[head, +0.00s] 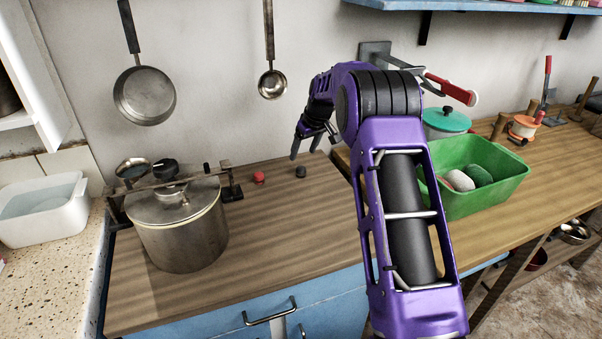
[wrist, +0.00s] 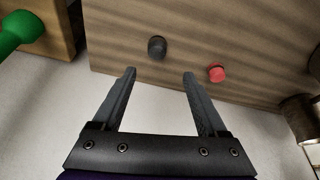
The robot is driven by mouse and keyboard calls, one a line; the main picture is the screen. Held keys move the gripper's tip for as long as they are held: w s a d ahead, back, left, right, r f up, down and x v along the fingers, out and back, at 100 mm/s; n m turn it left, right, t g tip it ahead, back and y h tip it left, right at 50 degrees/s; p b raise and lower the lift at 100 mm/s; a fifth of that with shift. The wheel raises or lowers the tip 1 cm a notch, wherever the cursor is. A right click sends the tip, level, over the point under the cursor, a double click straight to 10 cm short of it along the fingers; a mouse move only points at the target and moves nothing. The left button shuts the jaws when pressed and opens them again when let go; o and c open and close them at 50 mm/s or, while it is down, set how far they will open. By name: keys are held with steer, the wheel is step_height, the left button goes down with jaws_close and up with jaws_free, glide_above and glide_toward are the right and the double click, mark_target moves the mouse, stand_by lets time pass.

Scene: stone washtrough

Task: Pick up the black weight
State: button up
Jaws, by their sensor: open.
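The black weight (head: 300,171) is a small dark cylinder on the wooden counter, towards the wall. It also shows in the wrist view (wrist: 157,47), just beyond the fingertips and roughly between them. My gripper (head: 305,143) is above the counter close to the black weight, fingers pointing down. In the wrist view my gripper (wrist: 160,75) is open, with nothing between its two grey fingers. The black weight is apart from both fingers.
A red weight (head: 258,177) stands left of the black one. A lidded metal pot (head: 180,230) is further left. A green crate (head: 490,200) with round items stands right. A pan (head: 144,96) and ladle (head: 272,83) hang on the wall. The counter's front is clear.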

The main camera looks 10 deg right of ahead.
mark_target(301, 168)
steer(key=shift+x, duration=0.75)
steer(key=f, duration=0.4)
steer(key=shift+w+d+f+b, duration=0.1)
steer(key=shift+w+f+b, duration=0.2)
steer(key=shift+w+b, duration=0.1)
steer(key=shift+w+f, duration=0.2)
steer(key=shift+f, duration=0.15)
jaws_close()
